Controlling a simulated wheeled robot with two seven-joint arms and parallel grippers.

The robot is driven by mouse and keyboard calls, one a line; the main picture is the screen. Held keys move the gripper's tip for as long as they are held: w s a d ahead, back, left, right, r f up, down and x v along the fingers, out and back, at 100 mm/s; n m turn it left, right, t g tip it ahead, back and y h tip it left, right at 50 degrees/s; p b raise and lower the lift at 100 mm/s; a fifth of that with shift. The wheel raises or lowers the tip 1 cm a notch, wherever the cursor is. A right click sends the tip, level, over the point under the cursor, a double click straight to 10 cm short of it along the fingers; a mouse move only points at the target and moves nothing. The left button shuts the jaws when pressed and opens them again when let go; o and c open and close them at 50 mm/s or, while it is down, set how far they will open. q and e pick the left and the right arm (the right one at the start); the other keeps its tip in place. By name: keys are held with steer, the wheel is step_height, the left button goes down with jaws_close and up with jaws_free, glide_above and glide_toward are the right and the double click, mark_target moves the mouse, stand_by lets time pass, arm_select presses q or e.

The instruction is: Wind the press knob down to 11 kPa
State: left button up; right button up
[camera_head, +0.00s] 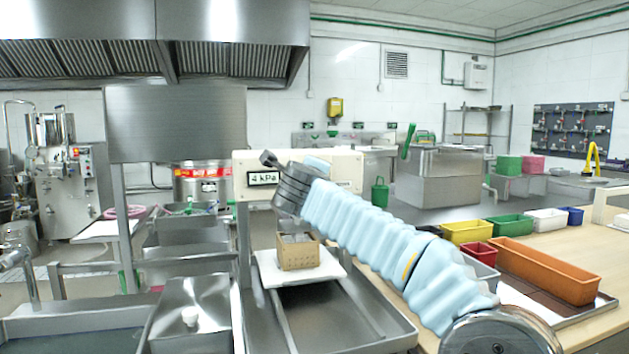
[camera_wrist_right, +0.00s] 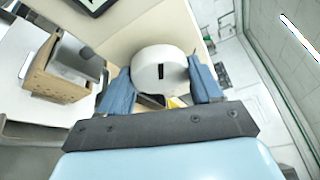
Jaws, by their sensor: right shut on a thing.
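The press has a cream head (camera_head: 345,170) with a display (camera_head: 264,178) that reads 4 kPa. The round white press knob (camera_wrist_right: 158,72) shows in the right wrist view, with a dark slot mark on its face standing about upright in the picture. My right gripper (camera_wrist_right: 161,84) is shut on the knob, one blue finger on each side of it. In the head view my right arm comes in from the lower right and hides the knob and the fingertips. My left gripper is in neither view.
Below the press head a perforated tan box (camera_head: 298,252) stands on a white board (camera_head: 268,268) over a steel tray (camera_head: 398,338). Coloured bins, including a long orange one (camera_head: 545,270), stand on the wooden table at right. A steel post and panel (camera_head: 176,122) rise at left.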

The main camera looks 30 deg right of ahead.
steer(key=shift+d, duration=0.1)
steer(key=o, duration=1)
steer(key=shift+o, duration=0.2)
steer(key=b+v, duration=0.2)
steer(key=v, duration=1.2)
steer(key=shift+f, duration=0.1)
